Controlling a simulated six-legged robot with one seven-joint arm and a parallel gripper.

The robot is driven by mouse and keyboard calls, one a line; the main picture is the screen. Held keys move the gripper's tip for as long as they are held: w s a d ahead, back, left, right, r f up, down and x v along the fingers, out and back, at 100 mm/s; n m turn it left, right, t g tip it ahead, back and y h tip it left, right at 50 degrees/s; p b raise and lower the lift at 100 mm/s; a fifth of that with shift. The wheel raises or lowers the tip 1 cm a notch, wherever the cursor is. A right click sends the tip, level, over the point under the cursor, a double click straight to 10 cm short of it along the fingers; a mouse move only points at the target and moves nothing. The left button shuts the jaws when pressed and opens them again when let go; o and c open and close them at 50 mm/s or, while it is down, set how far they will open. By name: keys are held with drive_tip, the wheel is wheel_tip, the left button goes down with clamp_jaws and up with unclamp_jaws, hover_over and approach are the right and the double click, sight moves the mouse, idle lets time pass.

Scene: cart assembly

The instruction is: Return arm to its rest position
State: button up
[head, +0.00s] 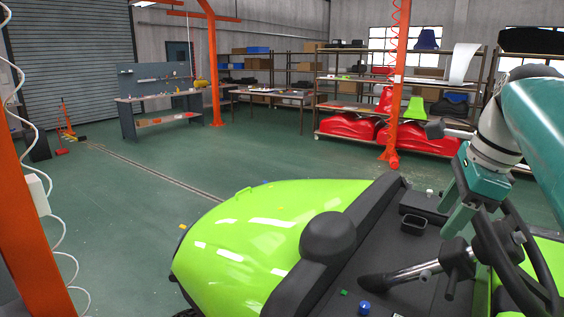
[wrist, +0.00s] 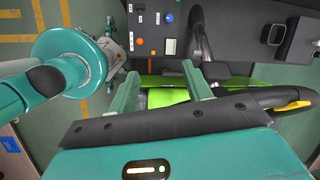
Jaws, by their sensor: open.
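My gripper (head: 458,215) is above the cart's black dashboard, close to the steering wheel (head: 522,262), in the head view. In the wrist view its two teal fingers (wrist: 160,74) are spread apart with nothing between them. Below them show the edge of the black panel and a strip of lime-green bodywork. My teal arm comes in from the upper right of the head view. The lime-green cart (head: 262,225) fills the lower middle.
A black lever (wrist: 203,42) is near the fingers. An orange post (head: 397,90) and loaded shelves stand behind. Open green floor lies left of the cart.

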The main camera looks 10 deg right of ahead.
drive_tip(key=s+a+f+n+t, duration=0.1)
drive_tip(key=s+a+f+n, duration=0.1)
drive_tip(key=a+f+n, duration=0.8)
drive_tip(key=s+a+f+n+t+h, duration=0.1)
drive_tip(key=s+a+f+n, duration=0.1)
drive_tip(key=a+f+n, duration=0.8)
drive_tip(key=a+n, duration=0.1)
drive_tip(key=n, duration=0.3)
drive_tip(key=shift+s+a+f+n, duration=0.3)
drive_tip(key=shift+s, duration=0.05)
drive_tip(key=shift+c, duration=1.4)
drive_tip(key=shift+d, duration=0.1)
